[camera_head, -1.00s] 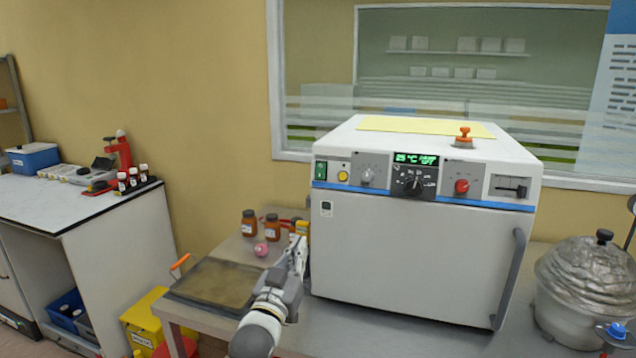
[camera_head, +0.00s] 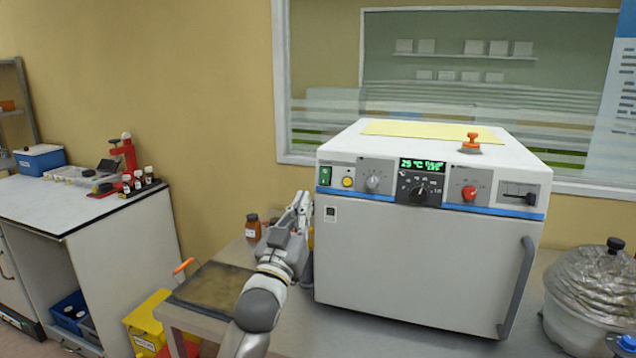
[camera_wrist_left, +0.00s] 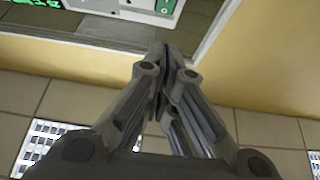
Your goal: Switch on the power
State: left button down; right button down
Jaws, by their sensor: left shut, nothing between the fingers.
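The white oven-like instrument (camera_head: 420,255) stands on the bench. A green rocker switch (camera_head: 325,175), likely the power switch, is at the left end of its front panel. The green display (camera_head: 422,165) is lit and shows "25 °C". My left gripper (camera_head: 304,199) is shut and empty, just left of the instrument's front edge, below and left of the switch. In the left wrist view its closed fingertips (camera_wrist_left: 166,48) point toward the panel. A green part, probably the switch (camera_wrist_left: 165,5), is at the top edge there. My right gripper is not in view.
Brown bottle (camera_head: 253,227) and a flat brown tray (camera_head: 215,285) are left of the instrument. A foil-covered pot (camera_head: 590,290) stands at right. A yellow bin (camera_head: 150,318) is below at left. The space before the panel is clear.

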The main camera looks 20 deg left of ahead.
pick_arm(q)
jog(key=p, duration=0.2)
send_near(324, 170)
notch_tip(324, 170, up, 3)
jog(key=w, duration=0.2)
jog(key=shift+w+d+f, duration=0.1)
jog(key=shift+w+f, duration=0.05)
jog(key=shift+w, duration=0.4)
jog(key=shift+w+d+f, duration=0.1)
jog(key=shift+w+f, duration=0.05)
jog(key=shift+w, duration=0.45)
jog(key=b, duration=0.1)
jog(key=f+b, duration=0.1)
jog(key=b, duration=0.1)
jog(key=shift+w+f+t, duration=0.1)
jog(key=shift+w+t, duration=0.2)
jog(key=shift+t, duration=0.1)
jog(key=shift+r, duration=0.3)
jog(key=shift+s+a+p, duration=0.1)
jog(key=shift+p, duration=0.2)
